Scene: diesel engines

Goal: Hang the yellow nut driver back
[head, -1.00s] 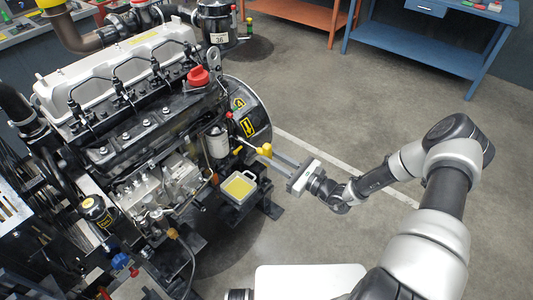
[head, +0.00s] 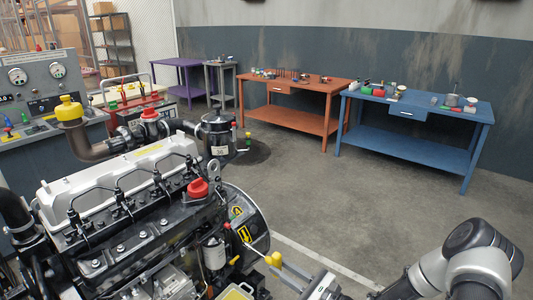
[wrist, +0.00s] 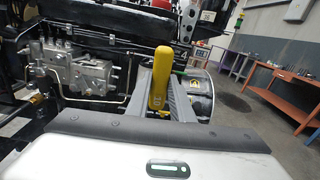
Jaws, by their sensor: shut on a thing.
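The yellow nut driver (head: 274,259) is held by its handle in my gripper (head: 281,264), at the lower middle of the head view. Its thin pale shaft points up and left toward the engine's side. Its far end is beside the flywheel housing, and I cannot tell whether it touches. In the wrist view the yellow handle (wrist: 158,82) stands between the two grey fingers of my gripper (wrist: 160,92), which are shut on it. The handle hides the shaft there. I cannot make out a hanging place for it.
The diesel engine (head: 120,215) fills the left, close to my gripper. An orange workbench (head: 297,89) with small items on top and a blue workbench (head: 415,112) stand at the back. A purple table (head: 180,65) is further left. The floor between is clear.

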